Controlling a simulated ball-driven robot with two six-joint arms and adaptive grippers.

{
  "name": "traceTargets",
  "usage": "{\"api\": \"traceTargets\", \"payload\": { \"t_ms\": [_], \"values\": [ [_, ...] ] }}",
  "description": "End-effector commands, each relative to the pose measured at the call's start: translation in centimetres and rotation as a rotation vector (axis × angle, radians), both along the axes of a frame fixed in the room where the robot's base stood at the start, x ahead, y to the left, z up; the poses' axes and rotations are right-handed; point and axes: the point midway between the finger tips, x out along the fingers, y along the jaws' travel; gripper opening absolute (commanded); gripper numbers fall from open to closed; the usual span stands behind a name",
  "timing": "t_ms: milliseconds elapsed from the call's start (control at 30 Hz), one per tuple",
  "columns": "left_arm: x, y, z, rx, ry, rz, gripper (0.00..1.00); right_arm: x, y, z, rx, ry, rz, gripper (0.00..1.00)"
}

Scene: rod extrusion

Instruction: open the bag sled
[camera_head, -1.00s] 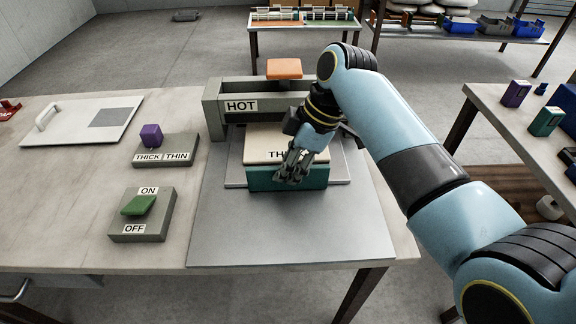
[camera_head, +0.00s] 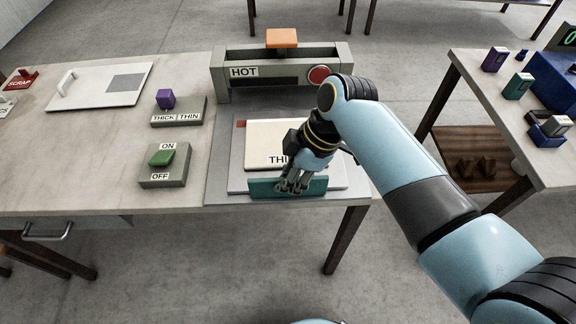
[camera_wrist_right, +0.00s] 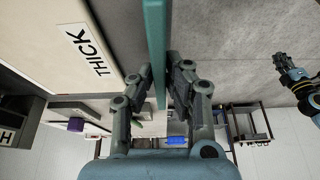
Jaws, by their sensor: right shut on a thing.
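The bag sled (camera_head: 240,178) is a flat grey plate with an upright teal front panel (camera_head: 260,188), drawn forward from the grey HOT press (camera_head: 240,86). A cream block (camera_head: 268,138) with a THICK label lies on it. My right gripper (camera_head: 291,188) is shut on the teal panel near its middle. In the right wrist view, the panel (camera_wrist_right: 155,45) passes between the fingers (camera_wrist_right: 158,65), and the label is left of it. My left gripper (camera_wrist_right: 284,68) shows only at the right of the wrist view, apart from the sled; its opening is unclear.
A THICK/THIN box with a purple switch (camera_head: 166,99) and an ON/OFF box with a green switch (camera_head: 161,157) stand left of the sled. The press has a red button (camera_head: 319,75). Another table (camera_head: 468,72) stands right.

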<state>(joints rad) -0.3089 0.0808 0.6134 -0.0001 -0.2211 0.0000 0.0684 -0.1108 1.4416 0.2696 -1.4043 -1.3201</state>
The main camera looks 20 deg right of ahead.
Motion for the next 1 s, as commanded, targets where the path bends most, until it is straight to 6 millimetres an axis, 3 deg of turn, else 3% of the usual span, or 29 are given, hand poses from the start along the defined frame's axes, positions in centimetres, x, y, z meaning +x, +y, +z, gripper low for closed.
{"api": "traceTargets", "payload": {
  "t_ms": [167, 200, 367, 667, 767, 1000],
  "values": [
    [2.1, 0.0, 0.1, -0.001, -0.03, -0.001, 0.0, 0.2, 0.0, 0.1, 0.001, -0.004, -0.001, 0.0],
    [2.3, 0.0, 0.1, -0.001, -0.034, -0.002, 0.0, 0.2, 0.0, 0.1, 0.002, -0.005, -0.001, 0.16],
    [2.1, 0.0, 0.1, -0.001, -0.031, -0.001, 0.0, 0.2, 0.0, 0.1, 0.001, -0.004, 0.0, 0.35],
    [0.8, 0.0, 0.0, 0.0, -0.012, 0.0, 0.0, 0.1, -0.1, 0.3, 0.0, -0.003, 0.0, 0.35],
    [0.9, -0.1, 0.0, 0.0, -0.014, 0.0, 0.0, 0.1, -0.6, 1.4, 0.0, -0.005, -0.001, 0.35],
    [1.0, -0.1, 0.0, -0.001, -0.015, 0.0, 0.0, -0.5, -2.6, 6.3, -0.002, -0.008, 0.0, 0.35]
  ]
}}
